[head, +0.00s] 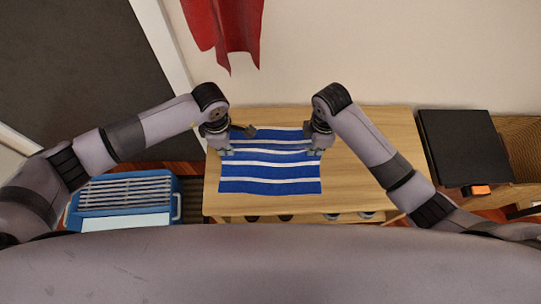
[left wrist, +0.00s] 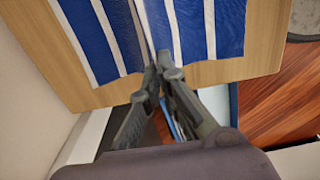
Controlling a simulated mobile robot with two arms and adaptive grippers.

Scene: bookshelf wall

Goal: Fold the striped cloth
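The blue cloth with white stripes (head: 270,171) lies spread on the wooden table (head: 380,135), with ripples running across it between my two grippers. My left gripper (head: 227,151) is at the cloth's left edge. In the left wrist view, its fingertips (left wrist: 162,70) are close together at the edge of the striped cloth (left wrist: 197,27), and a raised crease runs into them, so it looks shut on the cloth. My right gripper (head: 316,151) is at the cloth's right edge, pointing down; its fingertips are too small to tell whether they are shut.
A blue crate (head: 176,197) with pale slats stands left of the table. A black box (head: 465,145) and a small orange object (head: 480,190) are at the right. Red fabric (head: 228,30) hangs on the back wall. The table is bare right of the cloth.

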